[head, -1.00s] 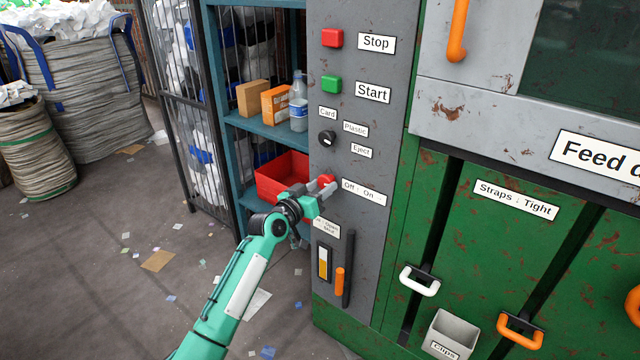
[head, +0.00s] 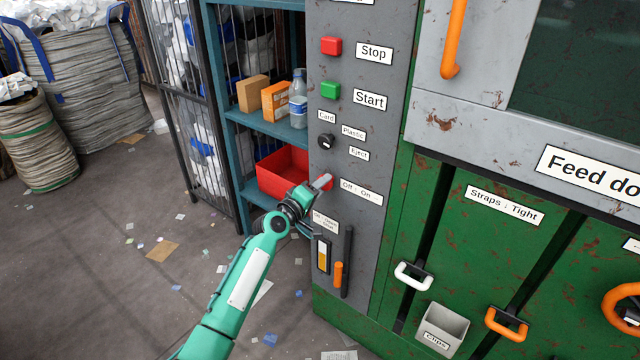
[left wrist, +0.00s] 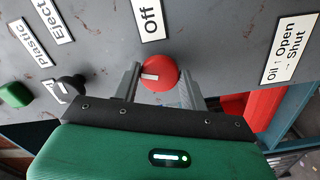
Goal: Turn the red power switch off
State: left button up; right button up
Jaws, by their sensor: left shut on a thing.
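The red power switch (left wrist: 160,73) is a round knob with a white pointer mark, on the grey panel beside the "Off : On" label (head: 361,192). In the left wrist view it sits between my left gripper's (left wrist: 158,86) two grey fingers, which are shut on it. The white mark lies on the knob's left half there, and the word "Off" (left wrist: 151,18) is above it. In the head view my left gripper (head: 323,184) is at the panel and hides most of the switch. My right gripper is not in view.
Above on the panel (head: 385,130) are a red Stop button (head: 331,46), a green Start button (head: 330,90) and a black selector knob (head: 326,142). Below is an orange-handled lever (head: 338,275). A red bin (head: 283,175) stands on the shelf just left of my gripper.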

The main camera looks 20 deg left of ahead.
pick_arm(q)
jog(key=shift+n+p, duration=0.8)
jog(key=shift+n, duration=1.4)
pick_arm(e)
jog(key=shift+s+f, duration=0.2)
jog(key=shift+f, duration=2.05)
pick_arm(q)
jog(key=o, duration=1)
